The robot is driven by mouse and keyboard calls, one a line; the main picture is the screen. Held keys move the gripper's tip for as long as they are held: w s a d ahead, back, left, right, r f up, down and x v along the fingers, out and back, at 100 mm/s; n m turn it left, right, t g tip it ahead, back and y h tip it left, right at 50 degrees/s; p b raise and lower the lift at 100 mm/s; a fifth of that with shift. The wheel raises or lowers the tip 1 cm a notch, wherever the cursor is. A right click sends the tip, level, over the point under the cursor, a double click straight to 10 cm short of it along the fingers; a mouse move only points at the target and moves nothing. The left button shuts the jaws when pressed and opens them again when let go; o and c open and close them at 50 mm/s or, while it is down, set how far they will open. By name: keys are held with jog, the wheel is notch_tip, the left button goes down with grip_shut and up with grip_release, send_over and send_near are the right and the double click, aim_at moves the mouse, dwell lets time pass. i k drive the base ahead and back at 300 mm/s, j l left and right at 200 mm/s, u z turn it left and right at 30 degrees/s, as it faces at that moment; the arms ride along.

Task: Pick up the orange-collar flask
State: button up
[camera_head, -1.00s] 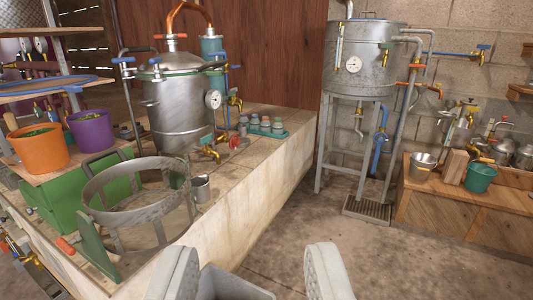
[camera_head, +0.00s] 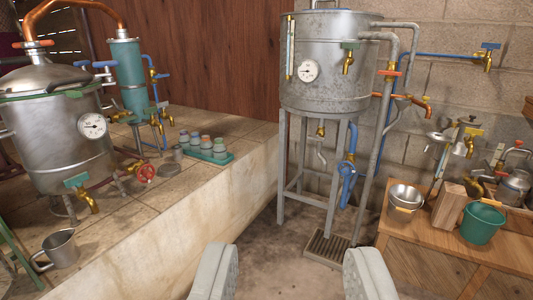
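Several small grey flasks with coloured collars stand in a green tray (camera_head: 222,160) on the tiled counter, left of centre. One flask (camera_head: 206,146) near the tray's middle seems to have an orange or brownish collar, but it is too small to be sure. My gripper (camera_head: 292,275) shows at the bottom edge. Its two pale fingers are wide apart with nothing between them. It is well short of the tray, and to its right in the picture.
A steel still (camera_head: 60,140) with a red valve wheel (camera_head: 146,173) and a metal mug (camera_head: 60,248) stand on the counter left of the tray. A tank (camera_head: 325,65) on a stand is behind.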

aim_at(205, 145)
jog(key=i+l, duration=0.25)
jog(key=i, duration=0.25)
jog(key=i+l, duration=0.3)
jog(key=i, duration=0.2)
jog(key=i+l+z, duration=0.1)
jog(key=i+l, duration=0.15)
jog(key=i, duration=0.25)
jog(key=i+j, duration=0.85)
jog(key=i, duration=0.2)
jog(key=i+j, duration=0.1)
jog(key=j, duration=0.15)
jog(key=i+j, duration=0.15)
jog(key=j+z, duration=0.05)
jog(key=j, duration=0.05)
